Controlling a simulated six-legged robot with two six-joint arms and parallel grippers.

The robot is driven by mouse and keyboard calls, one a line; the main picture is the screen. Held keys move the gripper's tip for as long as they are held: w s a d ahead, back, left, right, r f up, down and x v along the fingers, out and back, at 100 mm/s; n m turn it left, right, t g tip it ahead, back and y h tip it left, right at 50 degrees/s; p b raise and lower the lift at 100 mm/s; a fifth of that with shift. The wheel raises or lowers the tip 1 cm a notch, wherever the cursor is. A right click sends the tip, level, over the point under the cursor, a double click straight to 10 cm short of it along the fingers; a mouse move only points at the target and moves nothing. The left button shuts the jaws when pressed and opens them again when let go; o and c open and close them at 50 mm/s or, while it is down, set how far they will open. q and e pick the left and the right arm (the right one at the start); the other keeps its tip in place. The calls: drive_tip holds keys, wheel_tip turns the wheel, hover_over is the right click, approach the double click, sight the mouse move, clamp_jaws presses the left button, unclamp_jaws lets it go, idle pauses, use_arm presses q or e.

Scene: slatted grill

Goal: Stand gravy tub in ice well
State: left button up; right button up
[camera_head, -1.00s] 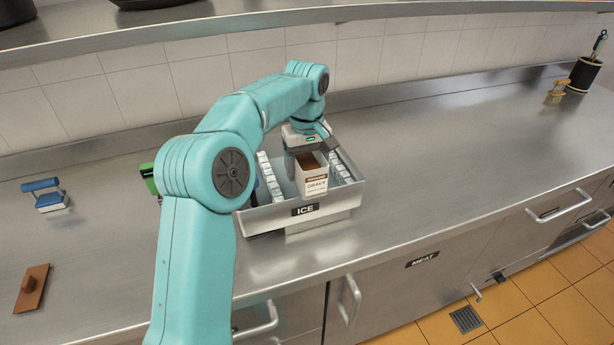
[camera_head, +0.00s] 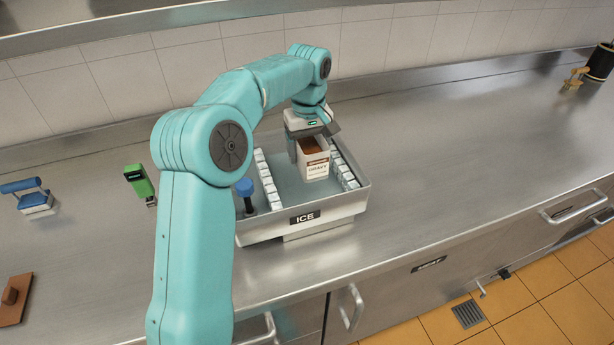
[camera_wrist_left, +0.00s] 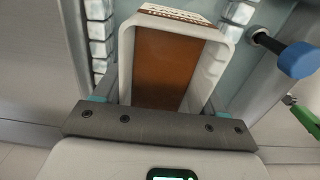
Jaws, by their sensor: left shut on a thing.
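The gravy tub (camera_head: 316,167) is a white, labelled tub with brown gravy inside. My left gripper (camera_head: 309,138) is shut on the tub from behind. In the left wrist view the tub (camera_wrist_left: 172,65) sits between the fingers, with ice cubes on both sides. My right gripper is not in view.
A blue-topped tool (camera_head: 245,195) stands in the left part of the well. A green-handled tool (camera_head: 140,182), a blue-handled brush (camera_head: 30,196) and a brown block (camera_head: 14,298) lie to the left.

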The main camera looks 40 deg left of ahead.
use_arm(q)
drive_tip(key=f, duration=0.7)
drive_tip(key=shift+s+d+f+p, duration=0.2)
drive_tip(key=shift+s+p, duration=0.1)
drive_tip(key=shift+s+f, duration=0.15)
drive_tip(key=shift+s, duration=0.05)
drive_tip(key=shift+w+f, duration=0.2)
drive_tip(key=shift+f, duration=0.1)
drive_tip(key=o, duration=1.5)
drive_tip(key=shift+s+r, duration=0.15)
drive_tip(key=shift+s, duration=0.05)
drive_tip(key=shift+w+r, duration=0.1)
drive_tip(key=shift+w, duration=0.05)
wheel_tip(320, 180, up, 11)
drive_tip(key=shift+f, duration=0.1)
drive_tip(key=shift+r, duration=0.6)
